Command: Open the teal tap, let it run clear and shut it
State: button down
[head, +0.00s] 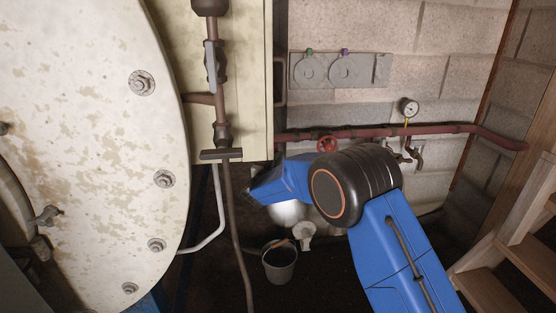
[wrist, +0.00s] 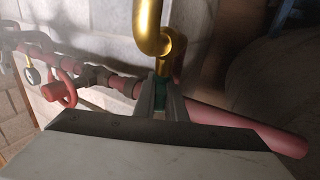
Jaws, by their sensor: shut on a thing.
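In the wrist view my gripper (wrist: 162,104) is shut on the teal tap handle (wrist: 160,88), with one grey finger on each side of it. Only a small part of the teal shows between the fingers. A curved golden pipe (wrist: 148,28) rises right behind the handle. In the head view my blue arm reaches in towards the pipes beside the tank, and the teal tap cannot be made out. I see no running liquid, and the tap's outlet is not clear in either view.
A red pipe (head: 460,129) with a red handwheel (head: 327,145) and a gauge (head: 409,107) runs along the wall. A dark bucket (head: 279,266) stands on the floor below. The big pale tank (head: 85,130) fills the left; wooden steps (head: 525,225) stand at right.

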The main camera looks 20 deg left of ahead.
jog(key=shift+n+g+y, duration=0.65)
jog(key=shift+n+y, duration=0.6)
jog(key=shift+y, duration=0.6)
jog(key=shift+n+g+y, duration=0.65)
jog(key=shift+n+y, duration=0.6)
jog(key=shift+y, duration=0.6)
jog(key=c, duration=1.8)
grip_release()
jog(key=v, duration=1.7)
jog(key=shift+d, duration=0.35)
